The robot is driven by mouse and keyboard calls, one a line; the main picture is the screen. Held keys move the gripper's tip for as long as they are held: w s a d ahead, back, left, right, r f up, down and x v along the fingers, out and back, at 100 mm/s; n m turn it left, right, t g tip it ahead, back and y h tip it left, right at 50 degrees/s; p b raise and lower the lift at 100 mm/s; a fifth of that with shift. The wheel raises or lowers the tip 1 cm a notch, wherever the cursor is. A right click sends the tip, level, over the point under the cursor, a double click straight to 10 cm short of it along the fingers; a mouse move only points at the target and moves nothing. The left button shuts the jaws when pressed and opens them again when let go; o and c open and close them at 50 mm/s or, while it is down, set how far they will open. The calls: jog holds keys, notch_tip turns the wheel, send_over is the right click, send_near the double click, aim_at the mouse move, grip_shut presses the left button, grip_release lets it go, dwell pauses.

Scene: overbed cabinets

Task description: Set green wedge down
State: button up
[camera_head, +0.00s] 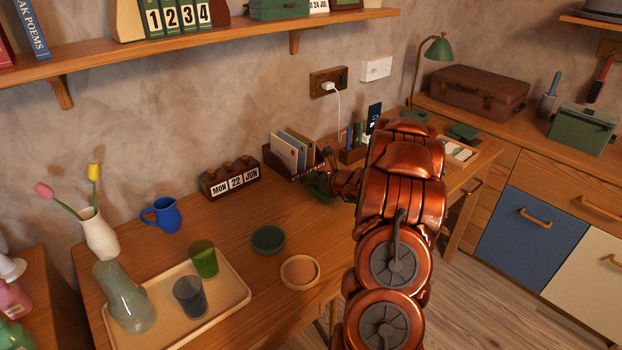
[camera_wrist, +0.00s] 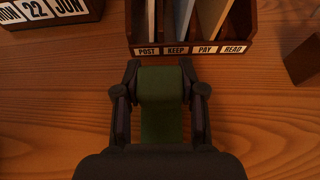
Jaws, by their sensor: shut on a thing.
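My gripper (camera_wrist: 161,108) is shut on the green wedge (camera_wrist: 161,95), which sits between its two fingers in the wrist view. The wedge is dark green, and its far end lies just in front of the letter sorter (camera_wrist: 192,49). I cannot tell whether the wedge touches the desk. In the head view the green wedge (camera_head: 318,187) shows only as a small patch by my gripper (camera_head: 325,178), near the desk's back. My arm hides part of the desk to the right.
The letter sorter (camera_head: 291,155) stands at the wall, with a block calendar (camera_head: 230,178) to its left. A green bowl (camera_head: 268,239), a tan bowl (camera_head: 299,272) and a tray (camera_head: 236,296) with cups stand nearer. Bare desk (camera_wrist: 60,110) lies left of my gripper.

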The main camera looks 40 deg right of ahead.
jog(key=shift+f, duration=0.1)
jog(key=o, duration=1.1)
jog(key=shift+o, duration=0.2)
jog(key=shift+s+r, duration=0.1)
jog(key=shift+r, duration=0.1)
jog(key=v, duration=1.1)
jog(key=shift+s+r, duration=0.1)
jog(key=shift+s, duration=0.3)
